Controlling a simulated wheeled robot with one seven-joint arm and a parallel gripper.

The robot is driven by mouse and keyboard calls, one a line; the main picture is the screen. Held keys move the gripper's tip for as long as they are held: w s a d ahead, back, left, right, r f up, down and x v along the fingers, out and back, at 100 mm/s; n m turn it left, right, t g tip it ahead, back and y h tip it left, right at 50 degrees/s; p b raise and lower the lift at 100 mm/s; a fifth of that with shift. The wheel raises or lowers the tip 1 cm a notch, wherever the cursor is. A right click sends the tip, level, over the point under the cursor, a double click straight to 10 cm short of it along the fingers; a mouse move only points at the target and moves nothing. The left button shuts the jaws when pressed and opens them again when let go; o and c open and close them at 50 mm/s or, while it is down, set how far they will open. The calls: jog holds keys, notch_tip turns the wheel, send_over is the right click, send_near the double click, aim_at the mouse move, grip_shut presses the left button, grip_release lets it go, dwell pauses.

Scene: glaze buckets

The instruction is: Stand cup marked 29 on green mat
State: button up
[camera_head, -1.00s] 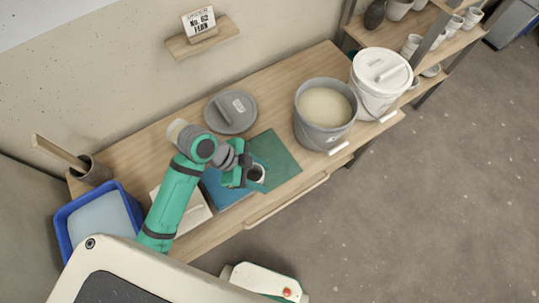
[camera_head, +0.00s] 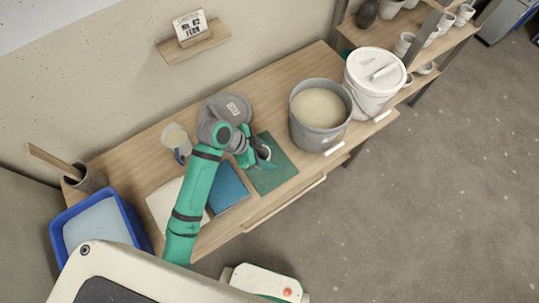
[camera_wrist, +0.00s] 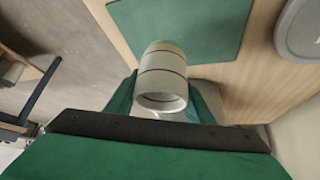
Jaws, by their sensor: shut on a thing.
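My gripper (camera_head: 258,157) is shut on a pale cup (camera_wrist: 163,72) with thin dark bands. In the wrist view the cup lies between the two green fingers (camera_wrist: 162,100), its open rim facing the camera. No marking is readable on it. In the head view only a bit of the cup (camera_head: 265,152) shows beside the fingers. The green mat (camera_head: 273,177) lies on the table under and in front of my gripper, and it also shows in the wrist view (camera_wrist: 185,25). I cannot tell whether the cup touches the mat.
A blue mat (camera_head: 229,187) lies left of the green one. A grey bucket of cream glaze (camera_head: 319,133) stands to the right, with a lidded white bucket (camera_head: 372,92) beyond. A grey lid (camera_head: 232,106) and a pale jug (camera_head: 175,137) are behind. A blue basin (camera_head: 58,235) is at left.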

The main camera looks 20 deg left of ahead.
jog(key=w+f, duration=0.1)
jog(key=f, duration=0.1)
jog(key=w+f, duration=0.1)
jog(key=w, duration=0.1)
jog(key=shift+f, duration=0.35)
notch_tip(320, 180, down, 3)
jog(key=shift+w+a+f, duration=0.1)
jog(key=shift+f, duration=0.05)
jog(key=o, duration=1.1)
jog(key=shift+o, duration=0.2)
jog(key=v, duration=1.2)
